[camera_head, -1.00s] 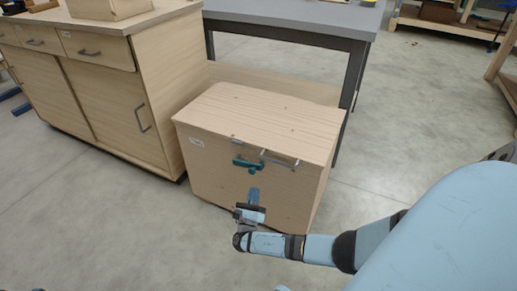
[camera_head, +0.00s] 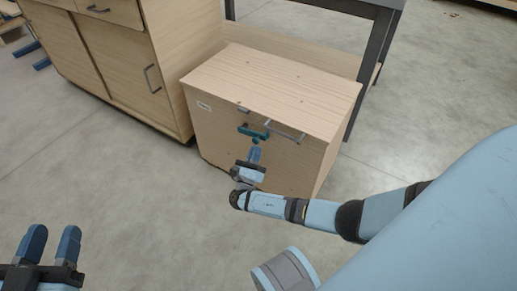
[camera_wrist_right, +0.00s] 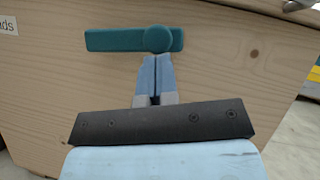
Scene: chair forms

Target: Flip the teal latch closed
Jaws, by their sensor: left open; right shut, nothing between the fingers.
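The teal latch (camera_head: 253,132) is on the front of a light wooden box (camera_head: 225,122), below the lid edge. In the right wrist view the latch (camera_wrist_right: 115,40) lies level, its bar reaching left from a round knob. My right gripper (camera_head: 255,152) is shut and empty, its fingertips just below the latch. In the right wrist view the fingertips (camera_wrist_right: 155,62) are at the lower edge of the knob; I cannot tell whether they touch. My left gripper (camera_head: 52,240) is open and empty, over the floor at the lower left, far from the box.
A metal handle (camera_head: 283,131) is on the box front, right of the latch. A small metal catch (camera_head: 243,110) sits above it at the lid edge. A wooden cabinet (camera_head: 125,65) stands to the left, a grey table (camera_head: 375,45) behind. The floor in front is clear.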

